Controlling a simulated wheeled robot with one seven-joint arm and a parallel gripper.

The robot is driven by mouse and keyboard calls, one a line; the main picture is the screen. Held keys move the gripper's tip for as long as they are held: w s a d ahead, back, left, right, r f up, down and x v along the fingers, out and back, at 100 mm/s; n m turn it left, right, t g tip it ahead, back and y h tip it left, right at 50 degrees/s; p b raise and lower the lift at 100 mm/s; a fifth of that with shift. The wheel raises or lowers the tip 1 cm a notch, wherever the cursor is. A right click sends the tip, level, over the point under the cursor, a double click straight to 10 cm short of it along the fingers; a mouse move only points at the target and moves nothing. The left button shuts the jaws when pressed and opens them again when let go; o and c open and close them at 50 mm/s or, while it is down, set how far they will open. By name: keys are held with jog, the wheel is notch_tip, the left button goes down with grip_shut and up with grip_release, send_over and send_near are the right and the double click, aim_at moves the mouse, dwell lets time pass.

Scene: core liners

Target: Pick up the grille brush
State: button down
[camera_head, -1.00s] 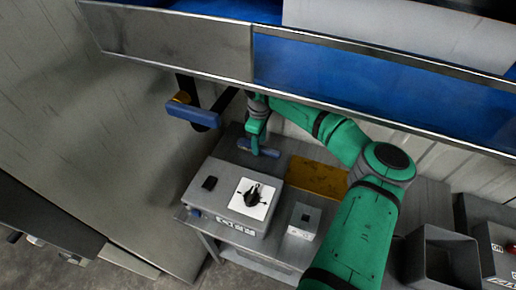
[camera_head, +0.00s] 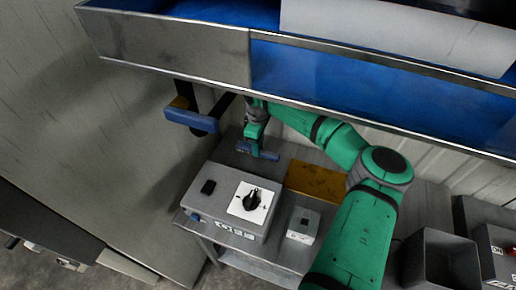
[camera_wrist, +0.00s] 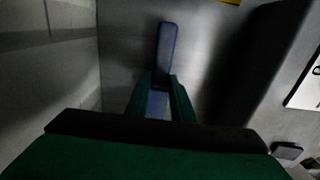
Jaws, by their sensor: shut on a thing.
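A blue bar-shaped thing, which I take to be the grille brush (camera_head: 268,154), is at the back left of the grey bench, behind the grey control box. My gripper (camera_head: 252,148) points down and is shut on it. In the wrist view the blue bar of the brush (camera_wrist: 167,45) runs between the two green fingers of my gripper (camera_wrist: 160,85) and extends beyond them. Part of it is hidden by the fingers and wrist. I cannot tell whether it touches the bench top. No bristles show clearly.
The grey control box (camera_head: 210,207) with a black dial stands in front. A brown-yellow block (camera_head: 315,180) and a small grey box (camera_head: 303,225) are to the right. A blue-and-yellow fixture (camera_head: 190,119) juts out at left. A metal-edged blue trough (camera_head: 350,80) overhangs above.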

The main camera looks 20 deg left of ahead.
notch_tip(320, 180, up, 2)
jog(key=shift+r, duration=0.1)
jog(key=s+r, duration=0.3)
jog(key=s, duration=0.1)
jog(key=s+a+r, duration=0.1)
jog(key=s+r, duration=0.3)
jog(key=s, duration=0.1)
jog(key=s+a+r, duration=0.1)
jog(key=s+r, duration=0.2)
jog(key=s, duration=0.2)
jog(key=shift+a+r, duration=0.15)
jog(key=c, duration=2.3)
grip_release()
jog(key=shift+c, duration=0.8)
jog(key=shift+w, duration=0.1)
jog(key=shift+w, duration=0.1)
